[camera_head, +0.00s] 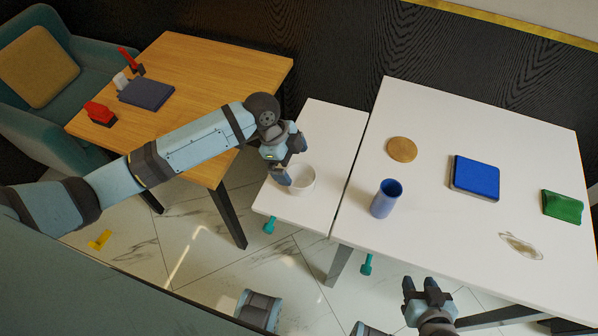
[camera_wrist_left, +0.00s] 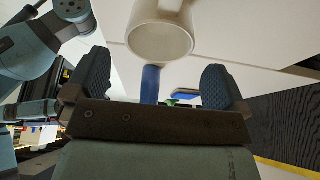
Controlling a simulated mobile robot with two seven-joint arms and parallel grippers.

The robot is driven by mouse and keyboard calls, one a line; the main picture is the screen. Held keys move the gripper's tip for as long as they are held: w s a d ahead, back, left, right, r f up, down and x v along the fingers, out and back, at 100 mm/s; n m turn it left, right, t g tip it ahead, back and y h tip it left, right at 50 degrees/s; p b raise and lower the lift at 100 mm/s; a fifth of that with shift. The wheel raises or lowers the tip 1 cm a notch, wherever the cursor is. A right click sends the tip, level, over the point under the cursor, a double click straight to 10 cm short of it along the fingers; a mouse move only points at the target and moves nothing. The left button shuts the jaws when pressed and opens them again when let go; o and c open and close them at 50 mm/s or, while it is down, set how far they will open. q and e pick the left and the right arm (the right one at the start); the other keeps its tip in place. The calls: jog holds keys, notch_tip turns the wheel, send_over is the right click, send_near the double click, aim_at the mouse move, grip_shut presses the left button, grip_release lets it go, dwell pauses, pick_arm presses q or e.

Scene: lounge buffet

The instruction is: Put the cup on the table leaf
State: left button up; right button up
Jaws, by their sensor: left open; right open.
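A white cup (camera_head: 301,180) stands upright on the white table leaf (camera_head: 325,125). My left gripper (camera_head: 283,176) is open, with its fingers low at the left side of the cup. In the left wrist view the white cup (camera_wrist_left: 160,38) shows its round opening just beyond the spread fingers (camera_wrist_left: 152,75), with nothing held between them. I cannot tell whether a finger touches the cup. My right gripper (camera_head: 422,286) is open and empty, low at the front edge of the main table (camera_head: 450,240).
On the main table stand a blue cylinder (camera_head: 386,199), a round brown disc (camera_head: 402,149), a blue book-like box (camera_head: 474,178), a green object (camera_head: 562,207) and a clear item (camera_head: 521,246). A wooden table (camera_head: 200,75) is at left. A narrow gap separates leaf and main table.

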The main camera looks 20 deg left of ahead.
pick_arm(q)
jog(key=shift+v, duration=2.3)
jog(key=shift+s, duration=0.15)
pick_arm(e)
jog(key=shift+s, duration=0.1)
